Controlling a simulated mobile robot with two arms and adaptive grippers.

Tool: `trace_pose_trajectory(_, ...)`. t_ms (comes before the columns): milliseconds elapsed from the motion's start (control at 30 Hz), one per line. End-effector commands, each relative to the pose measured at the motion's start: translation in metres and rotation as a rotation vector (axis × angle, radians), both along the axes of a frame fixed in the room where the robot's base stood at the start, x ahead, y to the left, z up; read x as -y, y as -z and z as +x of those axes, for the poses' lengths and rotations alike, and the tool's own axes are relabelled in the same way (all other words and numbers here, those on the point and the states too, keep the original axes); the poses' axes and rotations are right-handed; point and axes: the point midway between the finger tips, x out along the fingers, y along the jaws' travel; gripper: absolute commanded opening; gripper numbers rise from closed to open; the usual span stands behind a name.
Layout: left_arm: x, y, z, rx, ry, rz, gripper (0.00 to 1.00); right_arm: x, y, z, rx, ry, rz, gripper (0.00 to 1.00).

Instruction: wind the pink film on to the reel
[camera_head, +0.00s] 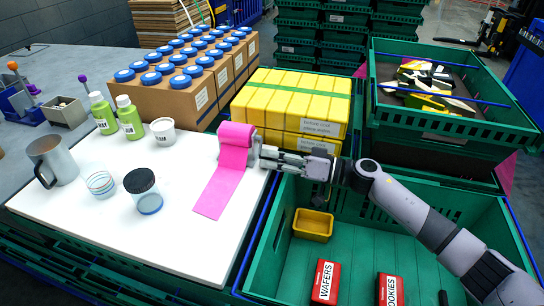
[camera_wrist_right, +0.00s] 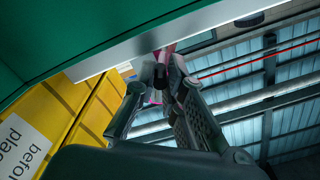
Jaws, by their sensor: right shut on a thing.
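A pink film (camera_head: 219,186) runs as a flat strip from the reel down on to the white board. Its upper end is wrapped around the reel, with a pink roll at the top. The reel's grey stand (camera_head: 253,152) shows on the right side of the roll, at the board's right edge. My right gripper (camera_head: 265,158) comes in from the right and is shut on the reel's crank handle, which its fingers mostly hide. In the right wrist view the fingertips (camera_wrist_right: 165,78) meet at a dark part with a little pink behind it. My left gripper is not in view.
Yellow packs (camera_head: 291,100) stand close behind my right gripper. Below my right arm, a green crate (camera_head: 262,250) holds a yellow tray (camera_head: 313,225) and red boxes. A grey mug (camera_head: 56,160), jars and green bottles (camera_head: 129,119) stand on the board's left part.

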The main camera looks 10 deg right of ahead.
Motion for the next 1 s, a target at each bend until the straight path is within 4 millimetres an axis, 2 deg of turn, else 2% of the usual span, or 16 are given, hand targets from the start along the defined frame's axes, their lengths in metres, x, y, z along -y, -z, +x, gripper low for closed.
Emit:
trace_pose_trajectory(100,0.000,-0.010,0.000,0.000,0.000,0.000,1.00,0.002,0.000,0.005,0.099,0.000,-0.043,0.00)
trace_pose_trajectory(400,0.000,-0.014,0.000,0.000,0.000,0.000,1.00,0.006,0.004,0.014,0.323,-0.003,-0.136,0.00)
trace_pose_trajectory(767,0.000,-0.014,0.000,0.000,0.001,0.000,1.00,0.006,0.006,0.015,0.351,-0.003,-0.148,0.00)
trace_pose_trajectory(800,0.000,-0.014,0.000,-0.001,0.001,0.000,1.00,0.006,0.006,0.015,0.351,-0.002,-0.148,0.11)
trace_pose_trajectory(1000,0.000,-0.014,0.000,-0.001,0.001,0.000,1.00,0.006,0.006,0.015,0.350,-0.002,-0.149,0.24)
